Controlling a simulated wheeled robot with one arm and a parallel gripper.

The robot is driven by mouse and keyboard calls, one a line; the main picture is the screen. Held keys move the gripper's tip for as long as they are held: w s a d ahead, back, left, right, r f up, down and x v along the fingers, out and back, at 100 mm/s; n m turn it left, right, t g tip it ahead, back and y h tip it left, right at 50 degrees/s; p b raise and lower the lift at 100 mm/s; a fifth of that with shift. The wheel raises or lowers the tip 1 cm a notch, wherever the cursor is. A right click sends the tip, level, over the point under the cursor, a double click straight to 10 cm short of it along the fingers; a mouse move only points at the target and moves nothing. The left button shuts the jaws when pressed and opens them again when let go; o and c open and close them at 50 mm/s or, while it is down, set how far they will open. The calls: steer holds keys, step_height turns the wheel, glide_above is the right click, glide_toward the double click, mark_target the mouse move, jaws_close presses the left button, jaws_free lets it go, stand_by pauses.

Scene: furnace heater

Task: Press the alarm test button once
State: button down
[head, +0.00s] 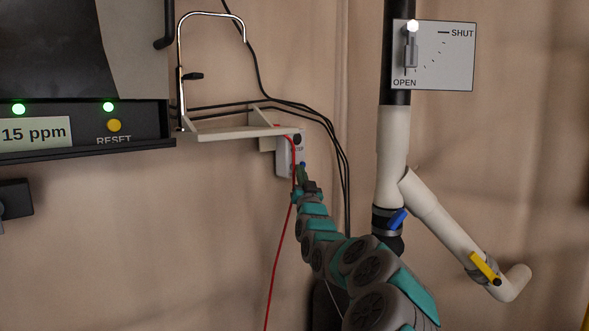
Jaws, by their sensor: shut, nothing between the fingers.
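A small pale box (284,160) is fixed to the wall under a bracket shelf. It carries a dark round knob or button (297,139) near its top, with small lettering below that I cannot read fully. A small blue part (303,164) shows lower on the box, just above my gripper. My gripper (304,175) is shut and empty at the lower front of the box. I cannot tell whether it touches the box or the blue part. My gripper and arm hide part of the box's lower right. No label clearly names the alarm test button.
A panel reading 15 ppm (35,132) with a yellow RESET button (114,125) and green lights is at left. A bracket shelf (235,132), a red cable (280,235) and black cables (335,150) surround the box. A pipe (393,150) with valves stands at right.

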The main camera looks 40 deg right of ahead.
steer(key=shift+w, duration=0.5)
stand_by(0.3)
steer(key=shift+s, duration=0.1)
steer(key=shift+s+b, duration=0.8)
steer(key=s+b, duration=0.2)
steer(key=s, duration=0.1)
steer(key=s+b, duration=0.1)
steer(key=s, duration=0.1)
steer(key=shift+d+b, duration=0.3)
steer(key=shift+b, duration=0.1)
stand_by(0.8)
